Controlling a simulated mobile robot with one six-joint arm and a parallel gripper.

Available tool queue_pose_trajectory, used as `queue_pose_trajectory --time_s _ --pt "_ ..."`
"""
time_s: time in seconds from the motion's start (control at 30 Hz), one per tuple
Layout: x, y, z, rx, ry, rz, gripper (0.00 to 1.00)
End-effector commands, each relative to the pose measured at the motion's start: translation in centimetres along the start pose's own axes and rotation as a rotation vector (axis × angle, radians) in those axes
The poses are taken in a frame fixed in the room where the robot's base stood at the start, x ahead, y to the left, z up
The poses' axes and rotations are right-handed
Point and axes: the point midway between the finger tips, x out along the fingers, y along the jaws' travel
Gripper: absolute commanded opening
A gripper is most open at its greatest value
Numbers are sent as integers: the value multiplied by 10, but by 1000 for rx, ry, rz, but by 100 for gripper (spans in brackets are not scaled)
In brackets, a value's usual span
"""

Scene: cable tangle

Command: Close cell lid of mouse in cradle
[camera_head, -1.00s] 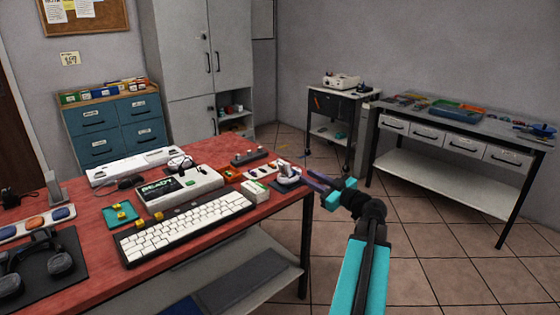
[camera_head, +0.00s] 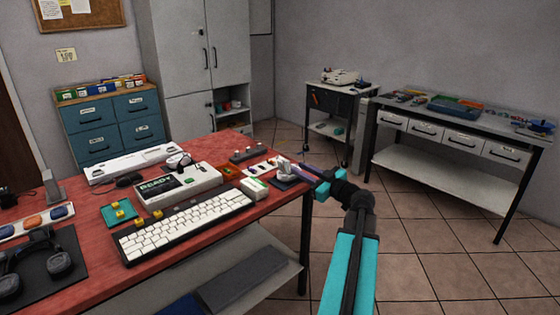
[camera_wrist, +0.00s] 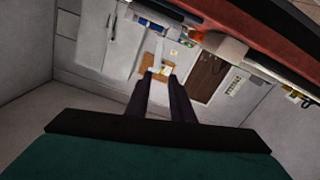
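The mouse (camera_head: 283,167) is a small grey-white shape on a dark base, which seems to be its cradle (camera_head: 289,184), at the right end of the red table. It is too small to make out its cell lid. My gripper (camera_head: 300,169) is just right of the mouse, with its purple fingers pointing left toward it and overlapping part of it in the head view. I cannot tell whether they touch. In the wrist view my gripper (camera_wrist: 160,74) shows two dark fingers with a narrow gap and nothing clearly held between them. The mouse is not recognisable there.
A white keyboard (camera_head: 187,224), a console marked READY (camera_head: 178,186) and a small white-and-green box (camera_head: 254,188) stand left of the mouse on the red table (camera_head: 85,228). Open tiled floor (camera_head: 425,240) lies right of my arm. A grey bench (camera_head: 460,120) stands at the far right.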

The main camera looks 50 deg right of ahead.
Motion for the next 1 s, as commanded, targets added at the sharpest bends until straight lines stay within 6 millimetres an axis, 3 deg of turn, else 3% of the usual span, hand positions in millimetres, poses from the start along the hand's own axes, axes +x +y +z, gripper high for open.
queue_pose_trajectory --time_s 0.6,0.8,1.0 --pt "89 2 0 0 0 -1 21" --pt "106 2 0 0 0 1 21" --pt "111 1 0 0 0 2 21"
